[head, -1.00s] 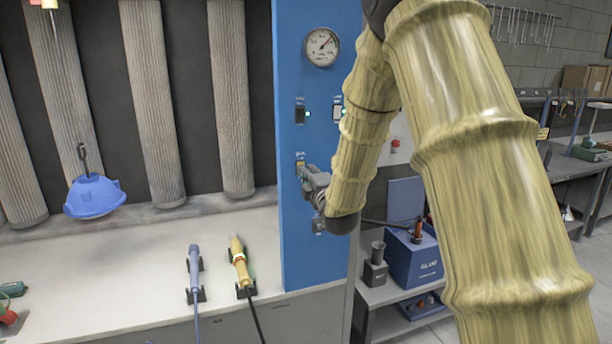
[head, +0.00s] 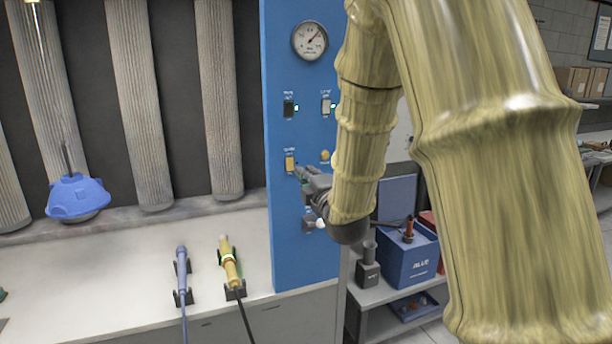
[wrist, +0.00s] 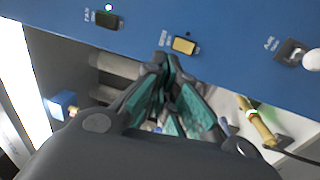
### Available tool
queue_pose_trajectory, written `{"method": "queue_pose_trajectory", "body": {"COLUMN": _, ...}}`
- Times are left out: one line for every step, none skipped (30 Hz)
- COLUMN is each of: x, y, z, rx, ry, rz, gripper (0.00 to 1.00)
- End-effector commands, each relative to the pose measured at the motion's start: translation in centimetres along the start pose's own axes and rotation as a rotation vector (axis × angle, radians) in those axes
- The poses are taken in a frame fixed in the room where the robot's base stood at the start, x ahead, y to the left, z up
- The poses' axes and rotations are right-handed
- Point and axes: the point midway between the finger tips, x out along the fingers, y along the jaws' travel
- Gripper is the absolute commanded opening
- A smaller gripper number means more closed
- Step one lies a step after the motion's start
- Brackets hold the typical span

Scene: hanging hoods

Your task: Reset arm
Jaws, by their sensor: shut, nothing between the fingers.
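My arm, in a yellow ribbed cover, crosses the right half of the head view. My gripper (head: 302,172) is in front of the blue control panel (head: 290,60), close to a yellow switch (head: 290,163). In the wrist view my gripper (wrist: 166,58) is shut and empty, its fingertips together just left of the yellow switch (wrist: 184,46). I cannot tell whether the tips touch the panel. Part of the panel is hidden behind my arm.
A gauge (head: 309,40) and dark switches (head: 290,107) are on the panel. A blue hood (head: 77,197) hangs at left. A blue-handled tool (head: 182,275) and a yellow-handled tool (head: 230,262) rest in holders on the bench (head: 110,280). A blue box (head: 408,255) stands on a shelf at right.

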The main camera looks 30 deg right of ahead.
Motion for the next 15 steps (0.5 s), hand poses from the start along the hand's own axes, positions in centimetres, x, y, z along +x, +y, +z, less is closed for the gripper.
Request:
{"method": "queue_pose_trajectory", "body": {"x": 0.0, "y": 0.0, "z": 0.0, "rx": 0.0, "ry": 0.0, "rz": 0.0, "gripper": 0.0}}
{"method": "queue_pose_trajectory", "body": {"x": 0.0, "y": 0.0, "z": 0.0, "rx": 0.0, "ry": 0.0, "rz": 0.0, "gripper": 0.0}}
{"method": "queue_pose_trajectory", "body": {"x": 0.0, "y": 0.0, "z": 0.0, "rx": 0.0, "ry": 0.0, "rz": 0.0, "gripper": 0.0}}
{"method": "queue_pose_trajectory", "body": {"x": 0.0, "y": 0.0, "z": 0.0, "rx": 0.0, "ry": 0.0, "rz": 0.0, "gripper": 0.0}}
{"method": "queue_pose_trajectory", "body": {"x": 0.0, "y": 0.0, "z": 0.0, "rx": 0.0, "ry": 0.0, "rz": 0.0, "gripper": 0.0}}
{"method": "queue_pose_trajectory", "body": {"x": 0.0, "y": 0.0, "z": 0.0, "rx": 0.0, "ry": 0.0, "rz": 0.0, "gripper": 0.0}}
{"method": "queue_pose_trajectory", "body": {"x": 0.0, "y": 0.0, "z": 0.0, "rx": 0.0, "ry": 0.0, "rz": 0.0, "gripper": 0.0}}
{"method": "queue_pose_trajectory", "body": {"x": 0.0, "y": -0.1, "z": 0.0, "rx": 0.0, "ry": 0.0, "rz": -0.001, "gripper": 0.0}}
{"method": "queue_pose_trajectory", "body": {"x": 0.0, "y": -0.2, "z": 0.0, "rx": 0.003, "ry": 0.0, "rz": -0.004, "gripper": 0.0}}
{"method": "queue_pose_trajectory", "body": {"x": 0.0, "y": -0.6, "z": -0.1, "rx": 0.007, "ry": 0.0, "rz": -0.01, "gripper": 0.0}}
{"method": "queue_pose_trajectory", "body": {"x": -0.1, "y": -1.0, "z": -0.2, "rx": 0.013, "ry": 0.001, "rz": -0.018, "gripper": 0.0}}
{"method": "queue_pose_trajectory", "body": {"x": -0.2, "y": -2.0, "z": -0.4, "rx": 0.028, "ry": 0.001, "rz": -0.036, "gripper": 0.0}}
{"method": "queue_pose_trajectory", "body": {"x": -0.3, "y": -2.9, "z": -0.6, "rx": 0.041, "ry": 0.001, "rz": -0.053, "gripper": 0.0}}
{"method": "queue_pose_trajectory", "body": {"x": -0.4, "y": -4.0, "z": -0.8, "rx": 0.059, "ry": 0.002, "rz": -0.073, "gripper": 0.0}}
{"method": "queue_pose_trajectory", "body": {"x": -0.7, "y": -5.7, "z": -1.2, "rx": 0.086, "ry": 0.001, "rz": -0.106, "gripper": 0.0}}
